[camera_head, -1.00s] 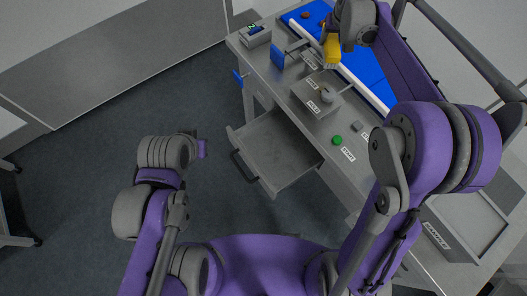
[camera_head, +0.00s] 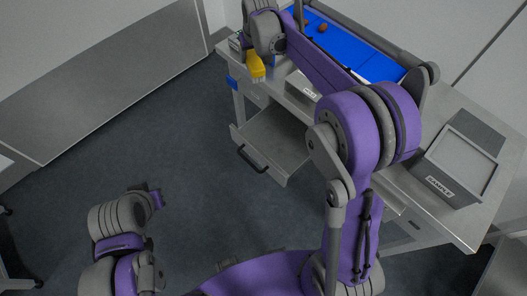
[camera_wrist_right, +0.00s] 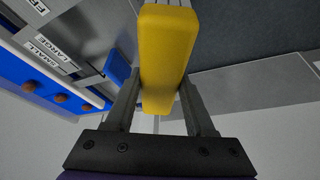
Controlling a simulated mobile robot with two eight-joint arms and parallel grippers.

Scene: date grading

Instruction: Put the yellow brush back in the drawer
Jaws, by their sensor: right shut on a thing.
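The yellow brush (camera_head: 256,67) hangs from my right gripper (camera_head: 264,50), near the far left end of the grey workbench. In the right wrist view the brush (camera_wrist_right: 163,60) sits between the two fingers of the right gripper (camera_wrist_right: 160,98), which are shut on it. The drawer (camera_head: 272,143) is pulled out from the bench front and its visible floor looks empty. The brush is apart from the drawer, beyond it in the head view. My left gripper (camera_head: 155,196) is low over the floor at left; its jaws are too unclear to read.
A blue belt (camera_head: 376,65) with brown dates runs along the back of the bench. A grey tray labelled SAMPLE (camera_head: 450,189) stands at the right. A blue paddle (camera_wrist_right: 118,68) is close beside the brush. My right arm crosses above the bench. The floor before the drawer is clear.

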